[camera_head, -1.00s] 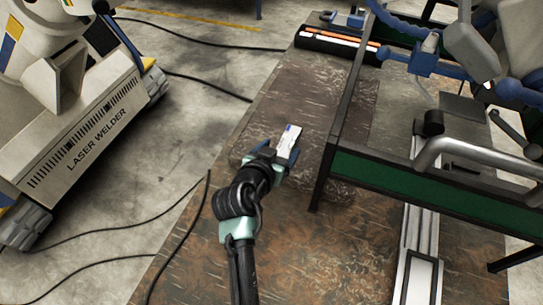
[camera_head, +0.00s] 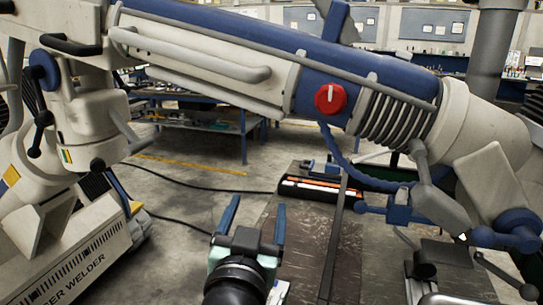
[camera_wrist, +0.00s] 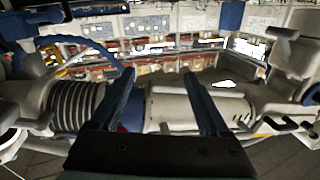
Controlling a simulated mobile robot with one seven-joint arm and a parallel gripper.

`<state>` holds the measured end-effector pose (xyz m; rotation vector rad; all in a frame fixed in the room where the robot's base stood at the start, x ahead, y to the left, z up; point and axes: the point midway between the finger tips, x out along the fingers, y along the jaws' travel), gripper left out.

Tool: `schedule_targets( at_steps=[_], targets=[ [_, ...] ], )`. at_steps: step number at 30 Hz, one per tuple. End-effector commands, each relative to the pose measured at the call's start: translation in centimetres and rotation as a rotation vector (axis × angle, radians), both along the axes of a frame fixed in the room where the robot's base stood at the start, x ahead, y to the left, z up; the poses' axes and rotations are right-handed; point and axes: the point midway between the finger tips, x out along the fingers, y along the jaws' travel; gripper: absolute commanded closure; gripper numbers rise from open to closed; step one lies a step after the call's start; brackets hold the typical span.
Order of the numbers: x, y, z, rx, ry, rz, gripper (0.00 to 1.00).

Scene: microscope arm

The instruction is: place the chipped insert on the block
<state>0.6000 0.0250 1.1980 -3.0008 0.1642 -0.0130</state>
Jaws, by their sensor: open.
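My gripper (camera_head: 256,203) is open and points up and away in the head view, with nothing between its two blue fingers. In the wrist view my gripper (camera_wrist: 160,74) also shows its fingers apart and empty, facing the microscope arm. A small pale piece (camera_head: 279,291) shows at the bottom edge of the head view, just right of my wrist and partly hidden by it. I cannot tell whether it is the insert or the block. Neither can be clearly made out in the wrist view.
A large white and blue microscope arm (camera_head: 300,85) with a red knob (camera_head: 330,98) spans the space above and beyond my gripper. The worn brown bench top (camera_head: 350,270) lies below right, with a black tray (camera_head: 315,190) at its far end. The laser welder (camera_head: 90,260) stands left.

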Motion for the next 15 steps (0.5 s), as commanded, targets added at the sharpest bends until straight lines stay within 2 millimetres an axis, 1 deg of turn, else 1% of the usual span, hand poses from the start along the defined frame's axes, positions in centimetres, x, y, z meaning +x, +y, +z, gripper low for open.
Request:
schedule_targets(
  at_steps=[1, 2, 3, 5, 6, 9, 10, 12, 15],
  targets=[
    [-1.0, -0.6, 5.8, -0.009, -0.128, 0.016, 0.21],
    [-1.9, -0.9, 8.7, -0.020, -0.197, 0.026, 0.21],
    [-3.2, -1.2, 12.3, -0.036, -0.287, 0.037, 0.21],
    [-5.6, -1.6, 17.2, -0.063, -0.414, 0.047, 0.21],
    [-7.4, -1.9, 20.0, -0.081, -0.492, 0.051, 0.21],
    [-11.5, -2.3, 25.1, -0.126, -0.651, 0.052, 0.21],
    [-12.5, -2.4, 26.2, -0.136, -0.687, 0.051, 0.21],
    [-14.4, -2.4, 28.0, -0.157, -0.751, 0.049, 0.21],
    [-15.8, -2.5, 29.2, -0.172, -0.798, 0.048, 0.21]
  ],
)
